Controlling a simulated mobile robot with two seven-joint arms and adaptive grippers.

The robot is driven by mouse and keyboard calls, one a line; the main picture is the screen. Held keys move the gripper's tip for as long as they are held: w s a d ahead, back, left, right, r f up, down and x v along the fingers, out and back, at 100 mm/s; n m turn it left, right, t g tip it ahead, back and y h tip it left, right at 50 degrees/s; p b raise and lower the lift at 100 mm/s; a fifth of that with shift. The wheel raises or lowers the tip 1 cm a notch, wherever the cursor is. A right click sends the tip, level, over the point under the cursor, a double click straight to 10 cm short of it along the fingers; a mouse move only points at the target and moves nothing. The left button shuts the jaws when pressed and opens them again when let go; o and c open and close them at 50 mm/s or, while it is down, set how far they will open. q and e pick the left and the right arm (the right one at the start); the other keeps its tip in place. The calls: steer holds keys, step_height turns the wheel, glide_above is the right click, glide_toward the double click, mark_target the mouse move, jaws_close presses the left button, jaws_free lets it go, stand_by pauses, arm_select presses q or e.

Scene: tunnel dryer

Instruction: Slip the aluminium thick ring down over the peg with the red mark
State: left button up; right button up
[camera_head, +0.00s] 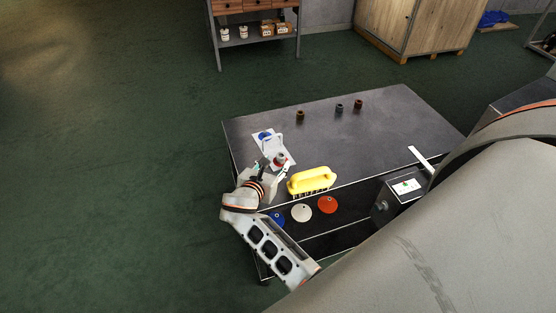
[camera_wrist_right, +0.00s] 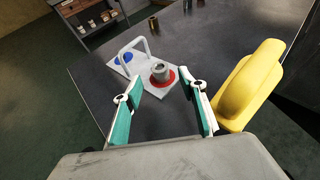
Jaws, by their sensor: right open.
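A pale grey thick ring (camera_wrist_right: 160,72) stands upright at the red mark (camera_wrist_right: 165,83) on a white board (camera_wrist_right: 143,63) with a white handle. It seems to be around the peg there, though the peg inside is too small to make out. In the head view the ring (camera_head: 280,159) shows just beyond my right gripper (camera_head: 271,168). My right gripper is open, its green-padded fingertips (camera_wrist_right: 162,93) apart and empty, on the near side of the ring without touching it. A blue mark (camera_wrist_right: 124,58) is at the board's far end. My left gripper is out of view.
A yellow brush (camera_head: 312,181) stands close to the right of my right gripper. A brown ring (camera_head: 300,115), a grey one (camera_head: 339,108) and a copper one (camera_head: 358,104) stand at the table's back. A grey box (camera_head: 399,194) sits front right. The table's middle is clear.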

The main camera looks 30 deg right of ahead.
steer(key=shift+v, duration=1.1)
